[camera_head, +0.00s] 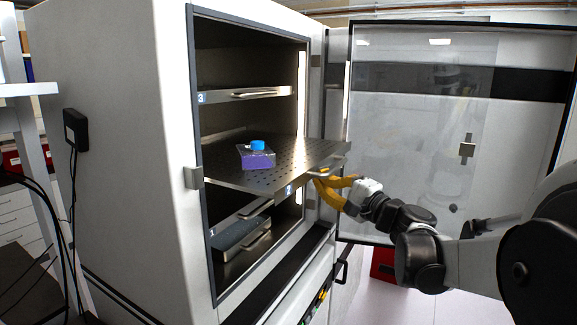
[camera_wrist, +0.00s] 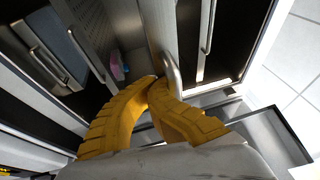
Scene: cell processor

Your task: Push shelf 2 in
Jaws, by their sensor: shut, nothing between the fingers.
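Shelf 2 (camera_head: 215,178) is a perforated metal plate sticking out of the open cabinet, with its front edge beyond the door opening. A purple flask with a blue cap (camera_head: 257,160) lies on it. My gripper (camera_head: 318,180) has yellow fingers and is at the shelf's front edge, by its handle (camera_head: 321,173). In the wrist view the fingertips (camera_wrist: 154,84) are together with nothing between them. They are close beside a metal handle (camera_wrist: 172,72); I cannot tell whether they touch it.
Shelf 3 (camera_head: 243,95) above and shelf 1 (camera_head: 240,232) below sit inside the cabinet (camera_head: 130,150). The glass door (camera_head: 420,130) stands open on the right, behind my arm. A red box (camera_head: 383,263) is on the floor below the door.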

